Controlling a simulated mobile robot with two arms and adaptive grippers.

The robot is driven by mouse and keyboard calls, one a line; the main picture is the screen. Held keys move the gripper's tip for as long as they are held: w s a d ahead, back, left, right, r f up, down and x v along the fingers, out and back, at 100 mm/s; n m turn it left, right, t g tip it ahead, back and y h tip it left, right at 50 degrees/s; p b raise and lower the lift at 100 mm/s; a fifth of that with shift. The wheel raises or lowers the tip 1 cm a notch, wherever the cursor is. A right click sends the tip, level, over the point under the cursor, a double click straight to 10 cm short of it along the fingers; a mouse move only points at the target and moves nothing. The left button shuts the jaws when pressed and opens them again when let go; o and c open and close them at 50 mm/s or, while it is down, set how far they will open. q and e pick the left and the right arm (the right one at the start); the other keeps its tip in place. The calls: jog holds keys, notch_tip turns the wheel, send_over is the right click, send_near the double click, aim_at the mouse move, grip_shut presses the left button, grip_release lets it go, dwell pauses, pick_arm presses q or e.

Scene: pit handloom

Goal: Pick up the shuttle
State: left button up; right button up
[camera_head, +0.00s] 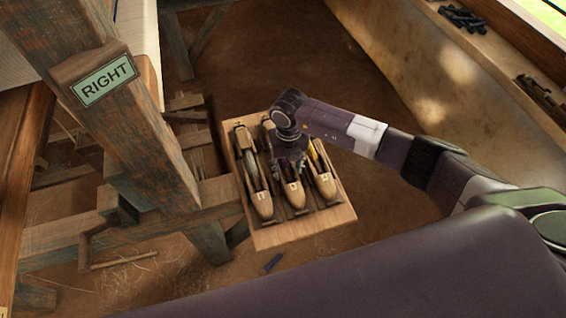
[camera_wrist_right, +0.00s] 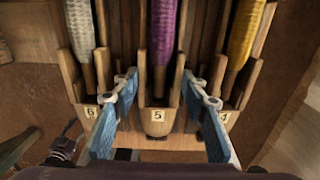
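Three wooden boat-shaped shuttles lie side by side in a wooden tray (camera_head: 310,226) in the head view. In the right wrist view, the middle shuttle (camera_wrist_right: 158,118), labelled 5, holds purple yarn. The shuttle on its left (camera_wrist_right: 84,70), labelled 6, has pale yarn, and the one on its right (camera_wrist_right: 236,75) has yellow yarn. My right gripper (camera_head: 290,165) is over the middle shuttle, partly hiding it. In the wrist view its two blue-padded fingers (camera_wrist_right: 160,105) are spread on either side of the shuttle 5 end, with gaps visible. My left gripper is not in view.
A wooden loom post (camera_head: 135,135) with a RIGHT sign (camera_head: 104,80) stands left of the tray, with loom beams behind it. A ledge with dark pieces (camera_head: 462,18) runs along the right. Bare earth floor (camera_head: 280,50) lies beyond the tray.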

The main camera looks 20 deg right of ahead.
jog(key=c, duration=0.7)
jog(key=shift+r, duration=0.1)
